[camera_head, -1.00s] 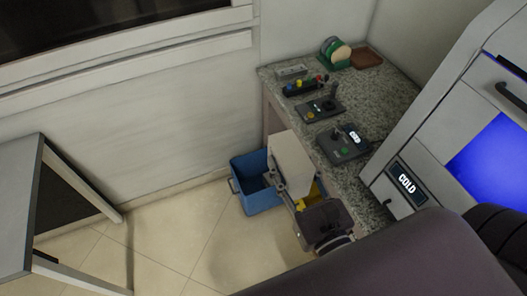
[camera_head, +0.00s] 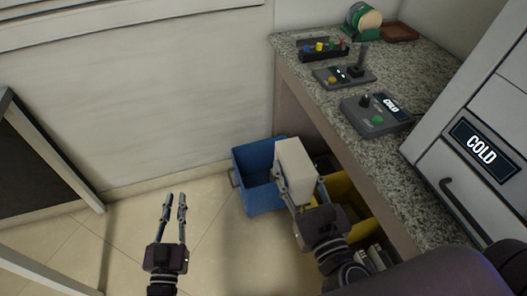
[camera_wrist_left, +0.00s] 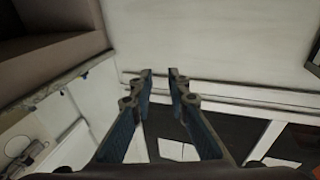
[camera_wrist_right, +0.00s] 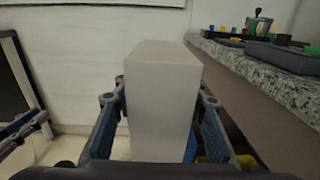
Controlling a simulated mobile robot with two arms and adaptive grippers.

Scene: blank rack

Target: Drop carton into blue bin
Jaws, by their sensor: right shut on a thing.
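A plain white carton (camera_head: 294,167) is held upright between the fingers of my right gripper (camera_head: 299,197). It fills the middle of the right wrist view (camera_wrist_right: 160,105). In the head view the carton overlaps the right side of the blue bin (camera_head: 262,196), which stands on the floor by the wall. The carton's exact height over the bin is hard to tell. Part of the blue bin shows behind the carton in the right wrist view (camera_wrist_right: 190,148). My left gripper (camera_head: 173,197) is open and empty, left of the blue bin; its spread fingers show in the left wrist view (camera_wrist_left: 160,75).
A yellow bin (camera_head: 345,199) stands right of the blue bin, partly hidden by my right arm. A granite counter (camera_head: 410,150) with control boxes (camera_head: 376,114) runs along the right. A cabinet marked COLD (camera_head: 430,150) stands beyond. A dark-panelled frame (camera_head: 85,185) is at left.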

